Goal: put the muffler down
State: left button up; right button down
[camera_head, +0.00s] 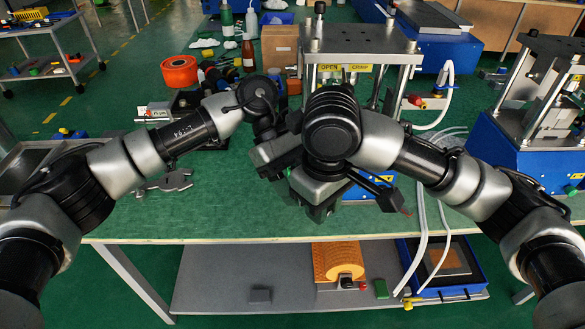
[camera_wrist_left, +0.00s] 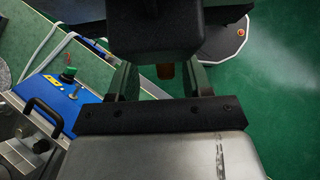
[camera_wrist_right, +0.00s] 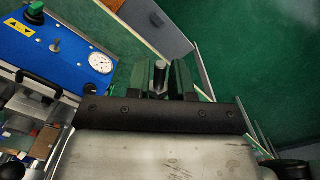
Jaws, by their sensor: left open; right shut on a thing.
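A small grey metal cylinder, seemingly the muffler (camera_wrist_right: 160,74), shows between the fingers of my right gripper (camera_wrist_right: 164,86) in the right wrist view. That gripper is shut on it. In the head view my right gripper (camera_head: 318,208) points down over the front part of the green bench, before the press (camera_head: 360,45); the muffler cannot be made out there. My left gripper (camera_wrist_left: 162,82) is open in the left wrist view, its two fingers wide apart. In the head view its fingertips are hidden behind my right arm. A small brown thing shows beyond its fingers, blurred.
The green bench (camera_head: 210,222) is clear along its front left. Grey metal parts (camera_head: 172,183) lie at its left. An orange spool (camera_head: 179,71), a cardboard box (camera_head: 280,46) and bottles stand at the back. Another blue press stands at the right, with white hoses (camera_head: 420,225) hanging down.

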pick_arm(q)
grip_shut()
pick_arm(e)
jog(key=c, duration=0.9)
grip_release()
